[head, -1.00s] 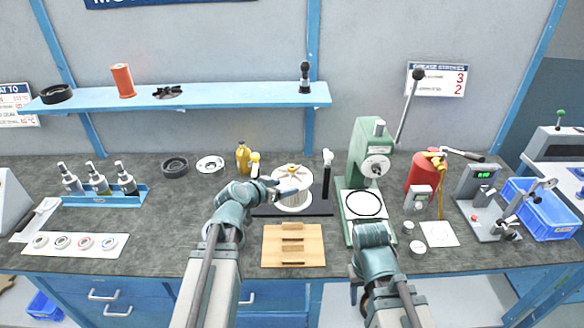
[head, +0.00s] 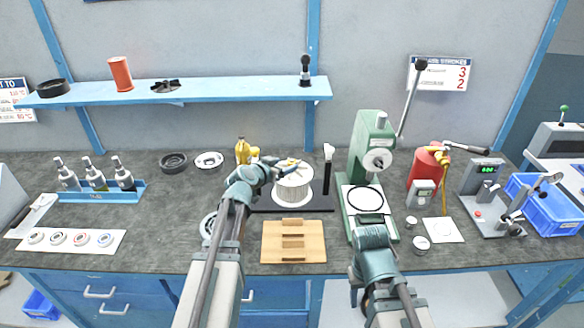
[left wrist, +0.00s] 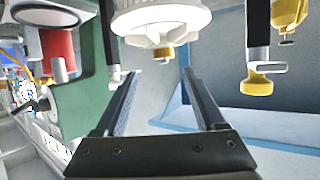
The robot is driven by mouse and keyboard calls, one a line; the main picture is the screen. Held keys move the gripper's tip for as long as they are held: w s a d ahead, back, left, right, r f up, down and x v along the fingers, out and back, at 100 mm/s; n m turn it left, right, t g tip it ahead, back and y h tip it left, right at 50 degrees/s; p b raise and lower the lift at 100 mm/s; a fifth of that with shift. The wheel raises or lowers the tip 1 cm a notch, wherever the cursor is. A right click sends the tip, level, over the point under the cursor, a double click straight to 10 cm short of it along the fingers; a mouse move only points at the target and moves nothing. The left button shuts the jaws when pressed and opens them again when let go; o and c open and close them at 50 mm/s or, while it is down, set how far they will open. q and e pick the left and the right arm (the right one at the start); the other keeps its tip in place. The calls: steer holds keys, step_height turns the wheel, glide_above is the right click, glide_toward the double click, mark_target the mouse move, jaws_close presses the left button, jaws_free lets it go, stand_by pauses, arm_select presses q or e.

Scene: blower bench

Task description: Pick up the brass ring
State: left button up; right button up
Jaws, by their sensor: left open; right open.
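A small brass-coloured piece (left wrist: 163,55), which looks like the brass ring, sits at the centre of the white finned drum (left wrist: 160,22) in the left wrist view, where the scene appears upside down. In the head view the drum (head: 293,189) stands on a black base, and my left gripper (head: 294,165) is over its top, hiding the ring. In the left wrist view the fingers of my left gripper (left wrist: 160,100) are apart and empty, with the brass piece beyond their tips, roughly between them. My right gripper cannot be made out; only my right arm shows.
A black post with a pale clamp (head: 327,170) stands right of the drum. A green press (head: 372,155) stands further right. A yellow bottle (head: 243,151) stands behind left.

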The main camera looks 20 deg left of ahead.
mark_target(291, 162)
arm_select(q)
steer(key=shift+a+f+b+x, duration=0.15)
steer(key=shift+b+x, duration=0.25)
steer(key=shift+x, duration=0.35)
steer(key=shift+a+f+b+x, duration=0.1)
steer(key=shift+b+x, duration=0.25)
steer(key=shift+x, duration=0.4)
steer(key=shift+a+f+b+x, duration=0.15)
steer(key=shift+b+x, duration=0.25)
steer(key=shift+x, duration=0.35)
steer(key=shift+w+d, duration=0.15)
steer(key=shift+w, duration=0.25)
steer(key=shift+s, duration=0.1)
steer(key=shift+c, duration=0.2)
jaws_close()
